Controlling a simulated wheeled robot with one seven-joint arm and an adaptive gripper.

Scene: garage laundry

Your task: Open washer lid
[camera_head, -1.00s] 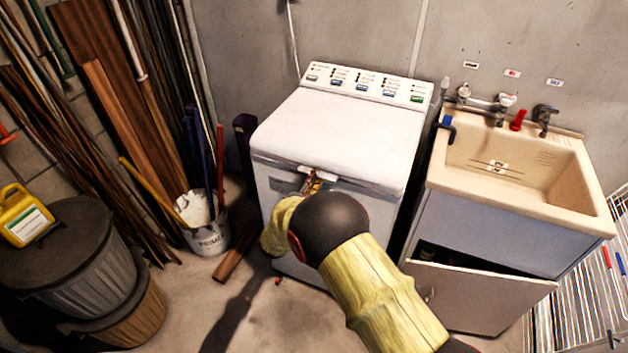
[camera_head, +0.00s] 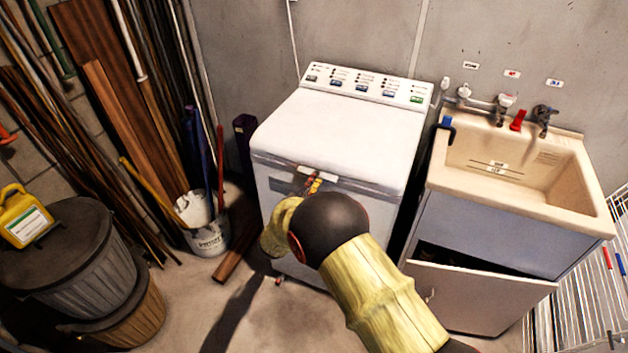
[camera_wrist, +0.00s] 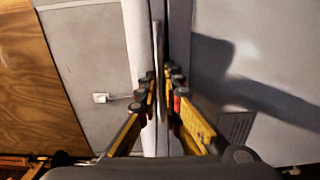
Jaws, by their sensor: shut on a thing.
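The white washer (camera_head: 330,220) stands against the back wall with its lid (camera_head: 340,135) down flat on top. A handle (camera_head: 318,172) sits at the front edge of the lid. My gripper (camera_head: 315,185) is at this handle, at the washer's upper front, mostly hidden behind my arm in the head view. In the wrist view my gripper (camera_wrist: 164,95) has its yellow fingers on both sides of the thin handle bar (camera_wrist: 159,60), shut on it. The seam between lid and washer body runs beside the bar.
A beige sink (camera_head: 520,170) on a cabinet with its door (camera_head: 480,295) ajar stands close on the right. A white bucket (camera_head: 207,225) with sticks, long boards (camera_head: 110,110) and lidded bins (camera_head: 75,260) fill the left. Some floor in front is clear.

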